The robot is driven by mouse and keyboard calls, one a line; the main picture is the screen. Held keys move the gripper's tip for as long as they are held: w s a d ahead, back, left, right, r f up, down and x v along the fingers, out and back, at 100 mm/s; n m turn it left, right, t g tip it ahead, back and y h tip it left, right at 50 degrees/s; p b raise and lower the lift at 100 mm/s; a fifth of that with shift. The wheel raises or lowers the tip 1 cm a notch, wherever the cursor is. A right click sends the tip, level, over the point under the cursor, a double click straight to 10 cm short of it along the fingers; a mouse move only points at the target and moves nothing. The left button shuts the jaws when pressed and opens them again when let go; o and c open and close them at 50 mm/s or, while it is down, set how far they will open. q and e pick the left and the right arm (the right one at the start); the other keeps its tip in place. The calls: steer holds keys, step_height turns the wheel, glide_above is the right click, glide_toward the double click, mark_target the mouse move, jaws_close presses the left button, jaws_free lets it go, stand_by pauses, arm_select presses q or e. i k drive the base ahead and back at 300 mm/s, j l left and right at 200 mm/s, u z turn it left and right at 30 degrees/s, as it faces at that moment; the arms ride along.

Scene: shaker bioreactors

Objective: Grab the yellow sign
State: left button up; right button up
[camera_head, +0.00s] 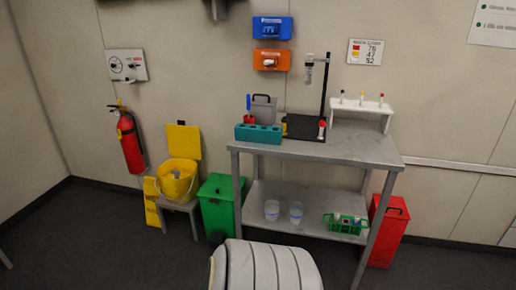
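A yellow sign (153,203) with dark lettering stands low by the wall at the left, below the fire extinguisher. Its right part is hidden behind a small grey stool (180,205) and a yellow bucket (177,181). A plain yellow panel (184,141) shows upright just above and behind the bucket. Neither of my grippers is in view.
A red fire extinguisher (130,142) hangs on the wall above the sign. A green bin (217,205) stands right of the stool, beside a grey two-level table (345,149) with lab items. A red bin (387,232) is at the right. Floor left of the sign is clear.

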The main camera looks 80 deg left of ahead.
mark_target(150, 195)
steer(key=u, duration=3.65)
steer(key=z, duration=0.2)
steer(key=i+j+z, duration=0.35)
steer(key=i, duration=0.15)
steer(key=i+j+z, duration=0.4)
steer(key=i, duration=0.1)
